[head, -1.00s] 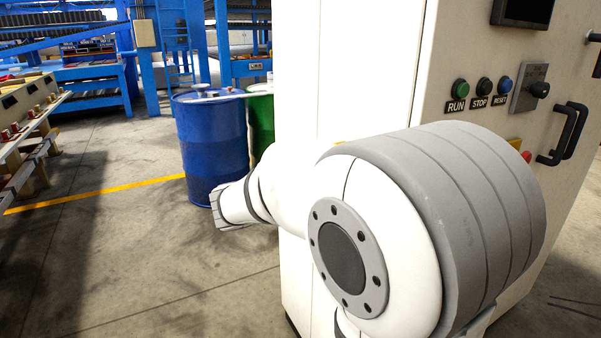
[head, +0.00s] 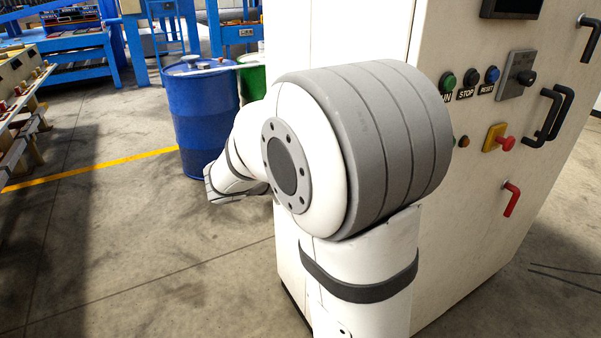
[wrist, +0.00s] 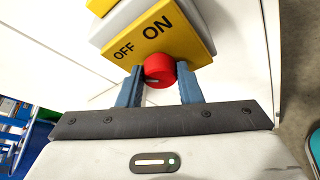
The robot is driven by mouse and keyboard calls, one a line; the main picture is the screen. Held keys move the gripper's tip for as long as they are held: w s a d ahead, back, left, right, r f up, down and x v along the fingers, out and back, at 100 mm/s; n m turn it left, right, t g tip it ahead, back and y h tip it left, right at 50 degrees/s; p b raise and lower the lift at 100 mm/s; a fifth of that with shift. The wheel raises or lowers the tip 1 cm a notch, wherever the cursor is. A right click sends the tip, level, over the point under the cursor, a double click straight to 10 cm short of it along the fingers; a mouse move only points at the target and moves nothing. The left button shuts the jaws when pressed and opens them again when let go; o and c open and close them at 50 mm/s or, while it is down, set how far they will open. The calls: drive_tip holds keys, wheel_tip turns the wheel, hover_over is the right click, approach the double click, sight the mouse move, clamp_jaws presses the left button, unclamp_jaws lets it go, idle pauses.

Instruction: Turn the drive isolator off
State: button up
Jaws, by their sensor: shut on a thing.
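In the wrist view, the drive isolator is a yellow plate (wrist: 185,38) marked OFF and ON on a grey box, with a round red knob (wrist: 159,71) on it. The knob carries a pale mark at its lower left; I cannot tell for sure which label it is set to. My gripper (wrist: 159,88) has its two blue fingers on either side of the knob, shut on it. In the head view, my arm and the cabinet hide the gripper and the isolator.
The pale cabinet (head: 345,40) carries RUN, STOP and RESET buttons, a red mushroom button (head: 505,143), a red lever (head: 511,199) and black handles (head: 550,115). A blue drum (head: 203,120) and a green drum (head: 252,80) stand at its left. Floor is clear in front.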

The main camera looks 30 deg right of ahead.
drive_tip(key=shift+d+r, duration=0.15)
drive_tip(key=shift+r, duration=0.05)
drive_tip(key=o, duration=0.9)
drive_tip(key=shift+d+f, duration=0.1)
drive_tip(key=shift+d, duration=0.1)
drive_tip(key=shift+c, duration=0.2)
drive_tip(key=shift+o, duration=0.6)
drive_tip(key=shift+a, duration=0.15)
drive_tip(key=v, duration=0.7)
drive_tip(key=shift+a, duration=0.35)
drive_tip(key=shift+s, duration=0.1)
